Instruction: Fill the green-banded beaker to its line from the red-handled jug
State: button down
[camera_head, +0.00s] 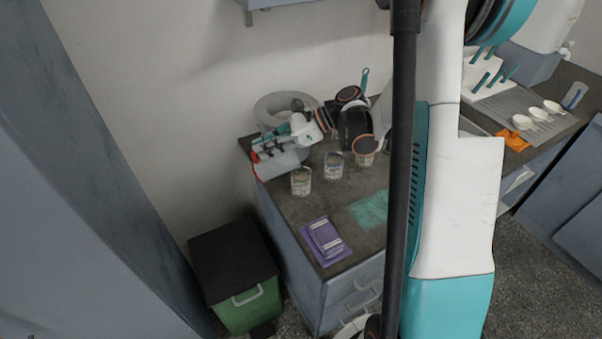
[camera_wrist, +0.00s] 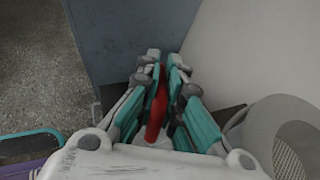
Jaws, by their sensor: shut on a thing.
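My gripper (camera_head: 270,148) is shut on the red handle (camera_wrist: 157,112) of the jug, seen between the fingers in the wrist view. In the head view the pale, see-through jug (camera_head: 277,167) hangs below my gripper at the counter's back left corner, with a bit of red at its left. It looks tilted; its water level cannot be made out. A clear beaker with a greenish band (camera_head: 301,181) stands upright on the counter just right of and in front of the jug. Its fill and line are too small to read. A second beaker (camera_head: 334,166) stands to its right.
A grey round machine (camera_head: 273,103) stands behind my gripper. An orange-rimmed cup (camera_head: 366,147) and dark round sieves (camera_head: 354,120) are to the right. A purple booklet (camera_head: 326,240) and teal patch (camera_head: 371,210) lie in front. A lidded green bin (camera_head: 247,305) stands on the floor.

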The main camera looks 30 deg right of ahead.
jog(key=shift+s+d+y+b, duration=0.1)
jog(key=shift+d+y+b, duration=0.1)
jog(key=shift+y+b, duration=0.15)
dwell(1.7)
jog(key=shift+w+a+r+g+h+p, duration=0.25)
jog(key=shift+a+h+p, duration=0.25)
jog(key=shift+p, duration=0.3)
jog(key=shift+a+f+h, duration=0.35)
jog(key=shift+f+h, duration=0.2)
jog(key=shift+f, duration=0.05)
jog(key=shift+w+a+g+h+p, duration=0.15)
jog(key=shift+a+g+h+p, duration=0.1)
jog(key=shift+h+p, duration=0.3)
jog(key=shift+f+h, duration=0.35)
jog(key=shift+w+p, duration=0.1)
jog(key=shift+p, duration=0.2)
jog(key=shift+w+a+f+g+h, duration=0.15)
jog(key=shift+a+f+g+h, duration=0.35)
jog(key=shift+f+h, duration=0.1)
jog(key=w+a+f+g+h+b, duration=0.2)
jog(key=a+f+g+h+b, duration=0.1)
jog(key=a+f+h, duration=0.3)
jog(key=shift+w+f+h+b, duration=0.3)
jog(key=shift+f+h+b, duration=0.25)
jog(key=shift+f, duration=0.75)
